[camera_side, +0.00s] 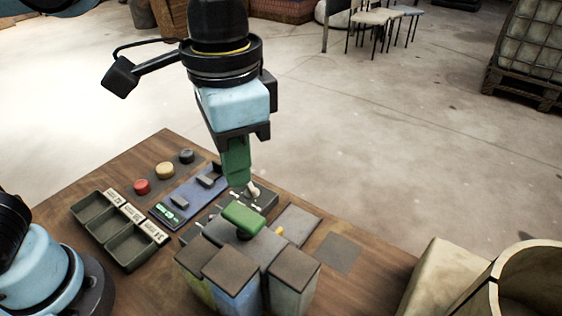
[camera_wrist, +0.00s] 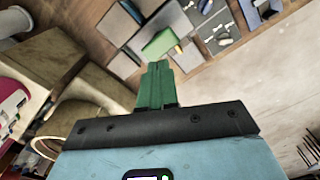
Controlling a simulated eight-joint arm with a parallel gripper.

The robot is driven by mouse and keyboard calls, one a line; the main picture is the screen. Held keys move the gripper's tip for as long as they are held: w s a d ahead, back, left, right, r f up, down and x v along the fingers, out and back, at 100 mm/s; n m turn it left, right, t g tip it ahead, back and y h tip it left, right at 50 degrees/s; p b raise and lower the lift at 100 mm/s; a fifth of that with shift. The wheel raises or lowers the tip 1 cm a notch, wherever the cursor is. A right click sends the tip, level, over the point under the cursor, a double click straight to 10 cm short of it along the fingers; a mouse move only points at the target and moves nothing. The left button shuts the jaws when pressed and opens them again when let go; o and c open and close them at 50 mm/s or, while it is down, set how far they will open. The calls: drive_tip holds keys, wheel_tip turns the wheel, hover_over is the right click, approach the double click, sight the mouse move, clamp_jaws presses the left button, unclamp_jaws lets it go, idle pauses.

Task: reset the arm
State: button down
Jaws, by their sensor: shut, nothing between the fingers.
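My gripper (camera_side: 238,180) hangs over the wooden table (camera_side: 150,150), with its green fingers together and nothing between them. In the side view its tips are close above a small dark panel (camera_side: 264,203) with a pale lever knob (camera_side: 254,190); I cannot tell whether they touch it. In the wrist view my gripper (camera_wrist: 157,66) points toward a green handle (camera_wrist: 158,43). In the side view this green handle (camera_side: 243,218) sits on top of the vat group (camera_side: 246,272), in front of my fingertips.
A dark square pad (camera_side: 338,254) lies right. A beige round container (camera_side: 530,285) stands at the lower right.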

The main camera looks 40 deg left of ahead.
drive_tip(key=shift+r, duration=0.4)
drive_tip(key=w+a+f+n+t, duration=0.2)
drive_tip(key=a+f, duration=0.3)
drive_tip(key=a, duration=0.5)
drive_tip(key=w+a+f+n+t, duration=0.3)
drive_tip(key=a+f+n+t, duration=0.1)
drive_tip(key=a, duration=0.7)
drive_tip(key=shift+w+f+t, duration=0.25)
drive_tip(key=shift+f+t, duration=0.35)
drive_tip(key=shift+f, duration=0.1)
drive_tip(key=c, duration=1.8)
unclamp_jaws()
